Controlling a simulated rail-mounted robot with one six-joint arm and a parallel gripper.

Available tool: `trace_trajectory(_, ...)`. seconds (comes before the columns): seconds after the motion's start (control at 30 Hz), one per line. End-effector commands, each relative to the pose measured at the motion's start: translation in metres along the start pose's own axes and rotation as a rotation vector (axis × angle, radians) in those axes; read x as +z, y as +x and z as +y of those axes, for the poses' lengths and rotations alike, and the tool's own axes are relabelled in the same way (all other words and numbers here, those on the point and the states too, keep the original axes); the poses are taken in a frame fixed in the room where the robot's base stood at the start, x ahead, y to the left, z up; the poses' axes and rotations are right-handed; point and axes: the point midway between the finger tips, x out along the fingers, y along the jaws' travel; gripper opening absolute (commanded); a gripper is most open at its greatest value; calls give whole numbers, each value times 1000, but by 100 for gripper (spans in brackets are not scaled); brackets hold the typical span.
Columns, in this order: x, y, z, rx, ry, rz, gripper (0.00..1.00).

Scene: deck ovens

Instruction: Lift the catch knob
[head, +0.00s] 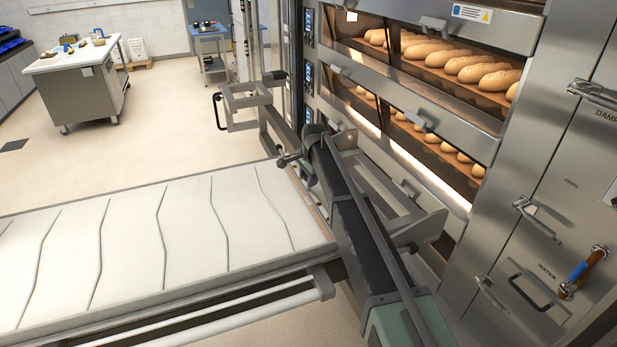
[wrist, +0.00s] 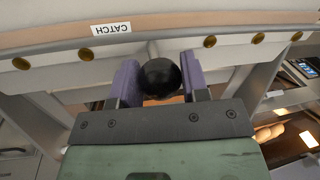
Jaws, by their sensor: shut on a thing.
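The catch knob (wrist: 160,78) is a round black ball in the wrist view, below a rail edge with an upside-down label reading CATCH (wrist: 112,28). My gripper (wrist: 160,82) has its two purple fingers on either side of the knob, shut on it. In the head view my gripper (head: 290,160) is at the right end of the white loader belt (head: 190,230), near the oven front. The knob itself cannot be made out there; the arm and frame cover that area.
Deck ovens (head: 440,75) with loaves behind glass stand close at the right. A metal frame with handles (head: 255,100) rises beyond the belt's end. A steel cabinet (head: 540,180) is at far right. Open floor (head: 120,160) lies behind the belt, with a worktable (head: 80,85) farther back.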

Motion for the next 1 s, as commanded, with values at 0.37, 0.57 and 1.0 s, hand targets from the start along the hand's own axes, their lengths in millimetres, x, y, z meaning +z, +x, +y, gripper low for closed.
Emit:
trace_trajectory(0.37, -1, 0, -2, -3, 0, 2, 67)
trace_trajectory(0.57, 0, -5, -2, -3, 0, 2, 67)
trace_trajectory(1.0, 0, -100, -3, -3, 0, 1, 67)
